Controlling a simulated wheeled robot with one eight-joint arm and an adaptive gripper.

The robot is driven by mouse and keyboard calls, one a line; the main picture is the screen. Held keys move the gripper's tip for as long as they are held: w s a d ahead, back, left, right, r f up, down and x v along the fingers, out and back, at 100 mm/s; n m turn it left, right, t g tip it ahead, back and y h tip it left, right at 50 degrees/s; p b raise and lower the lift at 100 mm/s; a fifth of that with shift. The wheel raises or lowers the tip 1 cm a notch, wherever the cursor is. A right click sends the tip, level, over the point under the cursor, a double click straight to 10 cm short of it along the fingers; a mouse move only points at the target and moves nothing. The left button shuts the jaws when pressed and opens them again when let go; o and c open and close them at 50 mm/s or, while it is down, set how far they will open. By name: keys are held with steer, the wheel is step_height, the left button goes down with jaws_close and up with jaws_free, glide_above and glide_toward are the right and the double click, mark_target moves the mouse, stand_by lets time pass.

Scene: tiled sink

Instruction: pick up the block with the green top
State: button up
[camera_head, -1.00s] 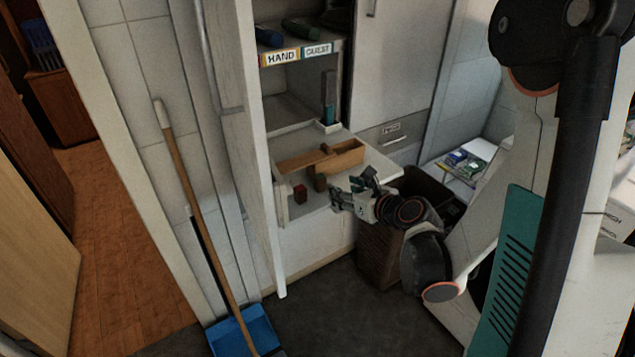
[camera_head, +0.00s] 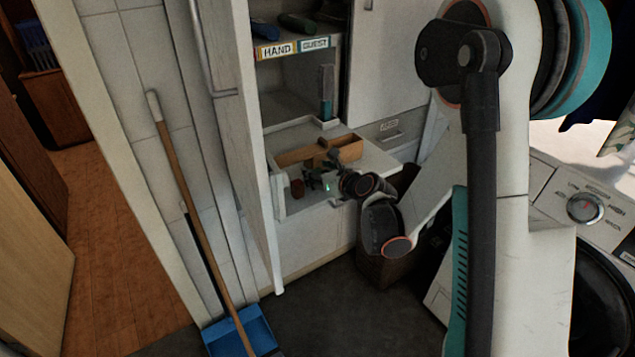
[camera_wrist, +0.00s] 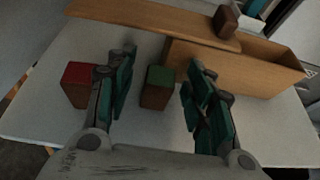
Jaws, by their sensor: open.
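The block with the green top (camera_wrist: 159,87) is a small brown wooden block standing on the white shelf. In the wrist view it lies between the two open fingers of my gripper (camera_wrist: 160,95), apart from both. In the head view my gripper (camera_head: 322,183) reaches over the shelf from the right and hides most of that block. A similar block with a red top (camera_wrist: 77,84) stands just left of the left finger; it also shows in the head view (camera_head: 297,188).
A long wooden box (camera_wrist: 240,66) with a sliding lid (camera_wrist: 150,17) and a brown knob lies behind the blocks. The white shelf (camera_wrist: 45,118) has bare room at its front left. The cabinet's side panel (camera_head: 245,150) stands left of the shelf.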

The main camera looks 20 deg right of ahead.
steer(key=shift+w+f, duration=0.15)
steer(key=shift+w, duration=0.1)
steer(key=c, duration=1)
steer(key=shift+o, duration=0.2)
